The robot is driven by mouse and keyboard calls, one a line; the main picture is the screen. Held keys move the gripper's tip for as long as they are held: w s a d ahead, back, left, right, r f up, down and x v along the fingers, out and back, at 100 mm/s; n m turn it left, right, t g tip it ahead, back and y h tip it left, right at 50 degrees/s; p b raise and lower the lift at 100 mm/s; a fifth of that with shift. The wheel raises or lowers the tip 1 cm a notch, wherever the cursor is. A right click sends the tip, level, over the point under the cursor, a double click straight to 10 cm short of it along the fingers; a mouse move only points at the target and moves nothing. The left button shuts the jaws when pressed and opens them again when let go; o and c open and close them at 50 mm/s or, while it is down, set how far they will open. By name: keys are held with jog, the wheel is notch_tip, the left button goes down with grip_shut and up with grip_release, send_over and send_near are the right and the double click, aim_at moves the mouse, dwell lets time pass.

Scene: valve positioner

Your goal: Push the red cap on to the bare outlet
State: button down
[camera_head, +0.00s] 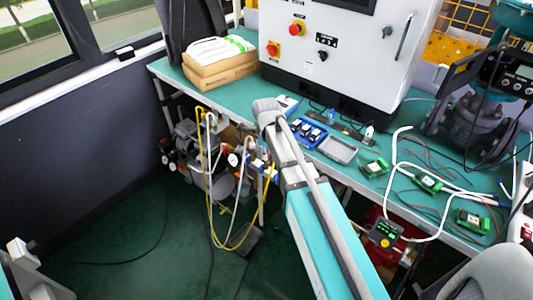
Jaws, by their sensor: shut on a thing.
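My arm runs from the lower right up to the middle of the head view, with a teal link and a grey joint at its upper end. I cannot make out my gripper; it is hidden or out of view. Under the bench, left of my arm, is a cluster of equipment with a white-faced gauge (234,159), small blue fittings and yellow tubing (213,220). I cannot pick out the red cap or the bare outlet. Small red parts (165,158) show at the cluster's left side, too small to identify.
The teal bench (415,110) carries a white control cabinet (345,50), cardboard boxes (220,68), a blue tray (310,132), a grey tray (338,150) and several green boards (428,181). White cable loops at the right. The green floor (130,235) at left is mostly clear, with a thin black cable.

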jog(key=shift+f+b, duration=0.6)
dwell(0.7)
jog(key=c, duration=0.5)
grip_release()
jog(key=shift+c, duration=0.2)
jog(key=shift+r, duration=0.15)
